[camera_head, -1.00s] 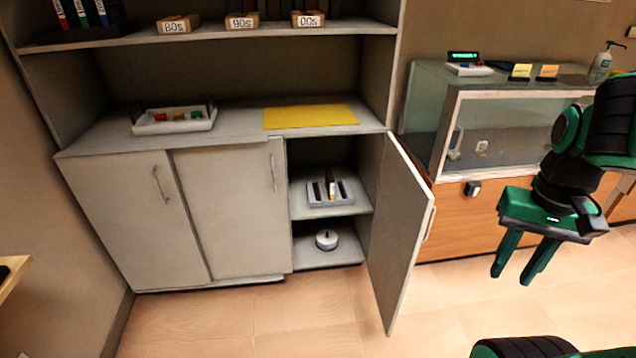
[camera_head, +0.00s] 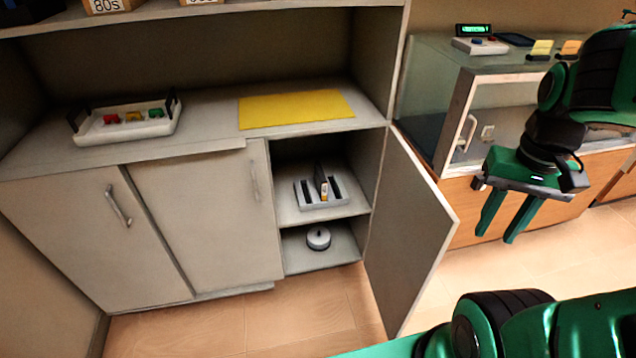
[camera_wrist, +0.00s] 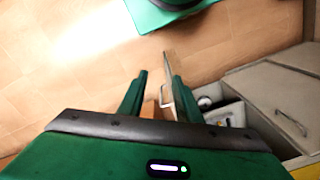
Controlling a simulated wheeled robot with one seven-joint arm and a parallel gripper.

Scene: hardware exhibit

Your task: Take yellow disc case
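A grey rack (camera_head: 312,200) stands on the upper shelf inside the open cabinet section and holds several upright dark cases. One slim case (camera_head: 324,190) in it shows a yellow and white edge; its details are too small to tell. The rack also shows in the wrist view (camera_wrist: 228,112), partly hidden behind my gripper. My gripper (camera_head: 496,238) is open and empty, pointing down to the right of the open cabinet door. In the wrist view my gripper (camera_wrist: 157,80) has its fingers apart.
The open cabinet door (camera_head: 410,240) stands between my gripper and the rack. A white round item (camera_head: 318,238) sits on the lower shelf. A yellow mat (camera_head: 295,109) and a white tray (camera_head: 125,122) lie on the counter. A glass display case (camera_head: 470,115) stands at right.

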